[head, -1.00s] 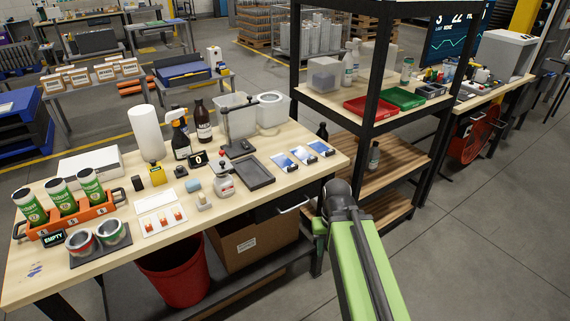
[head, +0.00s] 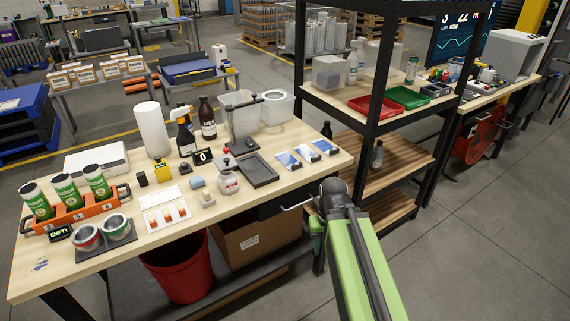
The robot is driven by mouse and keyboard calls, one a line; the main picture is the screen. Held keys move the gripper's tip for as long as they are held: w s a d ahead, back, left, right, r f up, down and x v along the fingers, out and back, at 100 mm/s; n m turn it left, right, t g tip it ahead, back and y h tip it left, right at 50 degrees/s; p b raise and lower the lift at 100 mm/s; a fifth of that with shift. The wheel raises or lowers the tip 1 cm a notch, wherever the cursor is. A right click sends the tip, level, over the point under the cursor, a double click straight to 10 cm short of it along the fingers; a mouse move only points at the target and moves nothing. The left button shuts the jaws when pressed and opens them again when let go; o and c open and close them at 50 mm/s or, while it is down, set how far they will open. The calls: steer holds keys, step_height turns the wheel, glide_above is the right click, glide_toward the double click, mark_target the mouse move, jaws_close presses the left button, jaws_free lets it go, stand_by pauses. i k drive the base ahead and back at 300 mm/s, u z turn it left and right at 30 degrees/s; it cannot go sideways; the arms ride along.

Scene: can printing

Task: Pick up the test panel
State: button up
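I cannot tell for sure which thing is the test panel. Three small blue-and-white cards, among them the middle one (head: 307,153), lie flat in a row near the right end of the wooden workbench (head: 115,251). A white sheet with red-marked samples (head: 168,214) lies near the bench's front edge, with a blank white card (head: 158,194) just behind it. My green arm rises from the bottom right to a dark joint beside the bench's right end. My gripper does not show.
A dark tray (head: 259,171), a small white jar (head: 228,184) and bottles stand on the bench. An orange rack (head: 75,217) holds green cans at left. A black-framed shelf (head: 378,113) stands right of the bench. A red bin (head: 179,268) is below. Floor at right is clear.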

mark_target(290, 162)
steer(key=u, duration=1)
steer(key=k, duration=0.15)
steer(key=u, duration=3)
steer(key=k, duration=1.85)
steer(key=z, duration=1.5)
steer(key=i, duration=1.05)
steer(key=u, duration=0.15)
